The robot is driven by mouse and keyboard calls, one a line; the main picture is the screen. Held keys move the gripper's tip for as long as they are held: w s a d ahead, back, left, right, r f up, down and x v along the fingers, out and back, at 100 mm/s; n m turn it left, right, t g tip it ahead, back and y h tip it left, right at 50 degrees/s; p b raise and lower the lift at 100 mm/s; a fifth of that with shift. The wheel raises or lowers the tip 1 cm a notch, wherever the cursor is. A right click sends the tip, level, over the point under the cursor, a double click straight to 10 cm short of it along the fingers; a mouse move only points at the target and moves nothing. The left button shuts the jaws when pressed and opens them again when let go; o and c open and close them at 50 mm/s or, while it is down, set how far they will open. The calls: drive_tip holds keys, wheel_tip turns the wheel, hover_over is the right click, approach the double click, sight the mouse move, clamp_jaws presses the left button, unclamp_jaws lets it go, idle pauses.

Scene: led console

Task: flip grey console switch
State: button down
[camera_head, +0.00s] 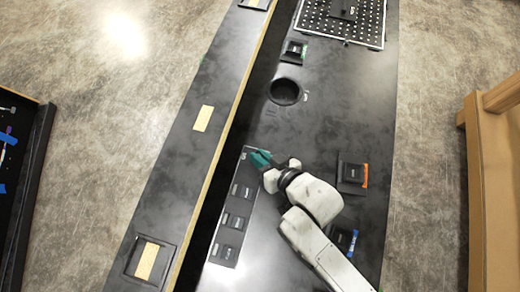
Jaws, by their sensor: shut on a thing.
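My white arm reaches in from the bottom right. My gripper (258,157), with teal fingertips, is low over the upper end of the grey console panel (236,213). Its jaws are shut on the grey console switch at that end. The fingers hide the switch, so its position cannot be seen. Several small black switch blocks (233,221) sit lower on the panel, apart from my gripper.
The black table has a round hole (285,91), a black box with a green edge (294,51) and a perforated tray (342,20). A wooden bench (490,180) stands at far right.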

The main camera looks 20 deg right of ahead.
drive_tip(key=c, duration=1.1)
unclamp_jaws()
drive_tip(key=shift+c, duration=0.2)
drive_tip(key=v, duration=1)
drive_tip(key=shift+s+d+r, duration=0.15)
drive_tip(key=shift+s+d, duration=0.05)
drive_tip(key=shift+s, duration=0.15)
